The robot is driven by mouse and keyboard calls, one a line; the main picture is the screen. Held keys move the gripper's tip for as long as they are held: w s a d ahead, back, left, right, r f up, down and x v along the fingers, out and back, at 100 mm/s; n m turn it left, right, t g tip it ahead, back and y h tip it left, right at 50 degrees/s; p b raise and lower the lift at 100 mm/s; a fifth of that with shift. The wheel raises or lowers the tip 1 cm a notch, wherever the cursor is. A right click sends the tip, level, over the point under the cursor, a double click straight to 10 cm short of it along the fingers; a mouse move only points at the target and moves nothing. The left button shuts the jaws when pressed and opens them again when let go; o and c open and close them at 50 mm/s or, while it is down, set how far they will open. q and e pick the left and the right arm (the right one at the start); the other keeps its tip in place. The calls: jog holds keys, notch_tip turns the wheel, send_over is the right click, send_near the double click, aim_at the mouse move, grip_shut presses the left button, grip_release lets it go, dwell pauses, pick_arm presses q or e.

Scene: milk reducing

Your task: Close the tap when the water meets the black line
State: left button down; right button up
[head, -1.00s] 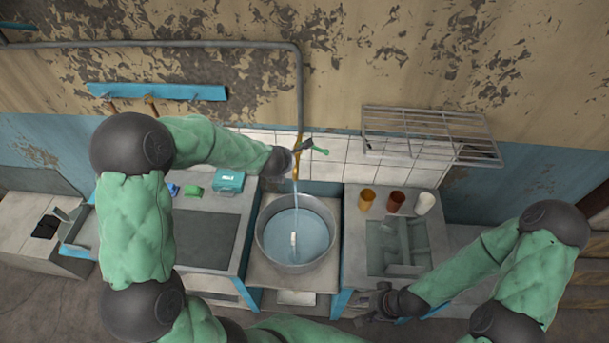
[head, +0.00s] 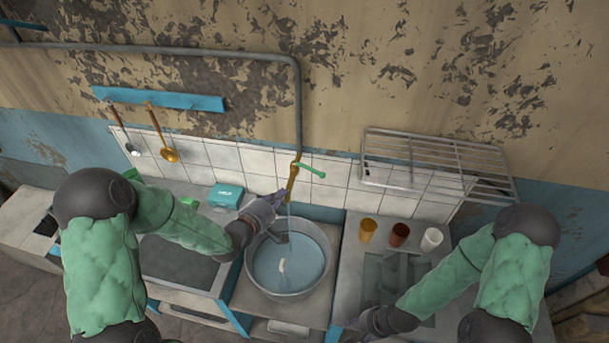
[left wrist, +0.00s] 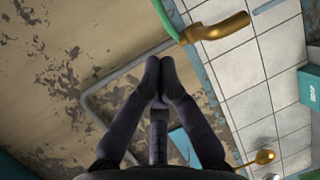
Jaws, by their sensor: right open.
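The brass tap (head: 293,182) with its green handle (head: 310,170) is on the wall pipe above a round metal basin (head: 250,287). A thin pale stream runs below the spout into the water (head: 305,262). A small white object (head: 282,266) is in the water; I cannot make out a black line. My left gripper (head: 281,197) is by the spout, below the handle. In the left wrist view its fingertips (left wrist: 160,62) meet with nothing between them, apart from the green handle (left wrist: 166,18) and spout (left wrist: 222,28). My right gripper (head: 355,330) is open, low at the right counter's front.
Orange (head: 368,229), brown (head: 399,234) and white (head: 432,238) cups stand on the right counter. A wire rack (head: 435,165) is on the wall above. A teal box (head: 226,195) sits on the left counter. Ladles (head: 166,150) hang from a blue rail (head: 165,99).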

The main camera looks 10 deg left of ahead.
pick_arm(q)
jog(key=p, duration=0.2)
send_near(308, 169)
jog(key=w+d, duration=0.4)
jog(key=w, duration=0.2)
jog(key=shift+f+m+h, duration=0.3)
jog(key=shift+f, duration=0.1)
jog(key=shift+d, duration=0.1)
